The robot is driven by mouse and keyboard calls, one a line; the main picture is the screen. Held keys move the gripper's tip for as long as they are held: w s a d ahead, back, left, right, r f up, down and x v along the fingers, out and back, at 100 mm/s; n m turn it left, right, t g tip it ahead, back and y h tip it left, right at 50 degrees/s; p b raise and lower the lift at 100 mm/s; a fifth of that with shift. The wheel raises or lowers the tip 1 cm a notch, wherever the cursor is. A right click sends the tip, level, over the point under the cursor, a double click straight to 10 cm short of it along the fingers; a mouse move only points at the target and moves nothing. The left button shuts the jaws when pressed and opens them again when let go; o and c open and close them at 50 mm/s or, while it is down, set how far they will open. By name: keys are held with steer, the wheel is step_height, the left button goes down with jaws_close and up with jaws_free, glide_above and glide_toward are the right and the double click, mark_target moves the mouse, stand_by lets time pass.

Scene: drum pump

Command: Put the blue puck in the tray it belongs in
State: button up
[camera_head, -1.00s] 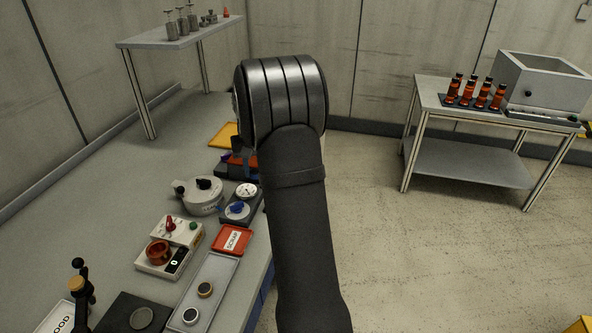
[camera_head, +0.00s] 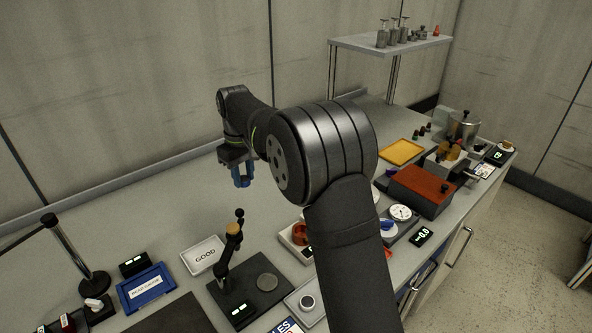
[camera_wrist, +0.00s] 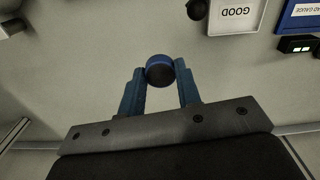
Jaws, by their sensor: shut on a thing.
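In the wrist view my gripper (camera_wrist: 160,68) is shut on the blue puck (camera_wrist: 159,73), a small dark disc with a blue band between the two blue fingertips. The puck cannot be told from the fingers there. The GOOD tray also shows at the top of the wrist view (camera_wrist: 214,27), empty. A blue tray (camera_head: 128,304) with a white label lies left of it; its corner shows in the wrist view (camera_wrist: 284,25).
A black stand (camera_head: 229,250) with a dark base is right of the GOOD tray. A yellow tray (camera_head: 402,151) and a red-topped box (camera_head: 422,184) lie right. Bench below my gripper is clear.

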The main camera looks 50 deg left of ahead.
steer(key=s+a+f+n, duration=0.1)
steer(key=s+a+n, duration=0.1)
steer(key=s, duration=0.7)
steer(key=n, duration=0.2)
glide_toward(206, 256)
steer(key=shift+a, duration=0.25)
steer(key=shift+d+f, duration=0.15)
steer(key=shift+f, duration=1.4)
steer(key=shift+d+f, duration=0.1)
steer(key=shift+f, duration=0.05)
steer(key=shift+f, duration=0.4)
steer(key=shift+f, duration=1.15)
